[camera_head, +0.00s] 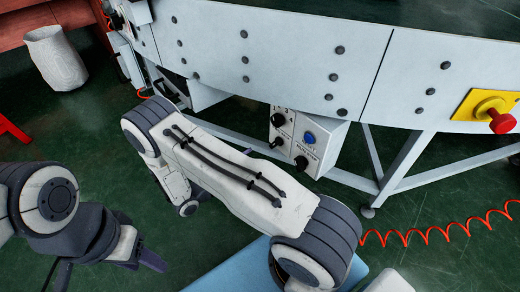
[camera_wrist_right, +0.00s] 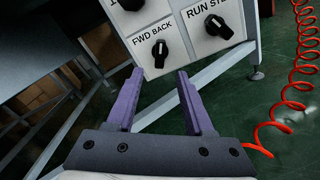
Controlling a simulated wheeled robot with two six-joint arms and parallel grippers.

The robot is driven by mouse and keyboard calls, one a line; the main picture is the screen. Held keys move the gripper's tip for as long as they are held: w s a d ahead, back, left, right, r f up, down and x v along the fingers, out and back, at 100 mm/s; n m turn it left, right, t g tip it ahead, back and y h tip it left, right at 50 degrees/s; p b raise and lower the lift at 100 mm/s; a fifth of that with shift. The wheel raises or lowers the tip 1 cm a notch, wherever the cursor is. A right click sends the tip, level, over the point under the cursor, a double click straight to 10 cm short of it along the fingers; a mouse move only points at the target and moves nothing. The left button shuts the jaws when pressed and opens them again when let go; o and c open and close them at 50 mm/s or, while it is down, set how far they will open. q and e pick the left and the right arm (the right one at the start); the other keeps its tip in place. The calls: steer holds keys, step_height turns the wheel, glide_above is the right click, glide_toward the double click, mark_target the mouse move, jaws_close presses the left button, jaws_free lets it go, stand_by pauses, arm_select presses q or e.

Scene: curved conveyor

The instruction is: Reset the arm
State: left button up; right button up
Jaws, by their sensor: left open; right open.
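My left gripper (camera_head: 107,268) is at the lower left of the head view, with its dark fingers spread apart and nothing seen between them. My right arm (camera_head: 235,180) reaches from the bottom middle up and left toward the conveyor. My right gripper (camera_wrist_right: 160,103) shows in the wrist view with its two purple fingers apart and empty. Beyond its fingertips is a light grey control box (camera_wrist_right: 185,62) with black knobs, labelled FWD BACK and RUN ST. The right fingers cannot be made out clearly in the head view.
The grey conveyor side (camera_head: 270,60) spans the top. Its control box (camera_head: 325,148) hangs below, with a blue button. A red emergency button (camera_head: 502,123) is at the right. A coiled red hose (camera_head: 440,232) lies on the green floor. A white bin (camera_head: 55,58) stands at upper left.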

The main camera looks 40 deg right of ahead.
steer(key=shift+a, duration=0.6)
steer(key=s+a+r+m+g+y+p, duration=0.15)
steer(key=s+a+r+y+p, duration=0.25)
steer(key=s+a+r+y, duration=0.45)
steer(key=s+a+r+m+y+p, duration=0.25)
steer(key=s+a+r+y, duration=0.35)
steer(key=r, duration=0.6)
steer(key=s+a+r+m+y+p, duration=0.1)
steer(key=s+a+r+y+p, duration=0.45)
steer(key=a+r, duration=0.4)
step_height(320, 180, up, 37)
steer(key=d+h+p, duration=0.1)
steer(key=p, duration=3.5)
steer(key=shift+s+m, duration=0.15)
steer(key=shift+m, duration=0.15)
steer(key=shift+d+f, duration=0.1)
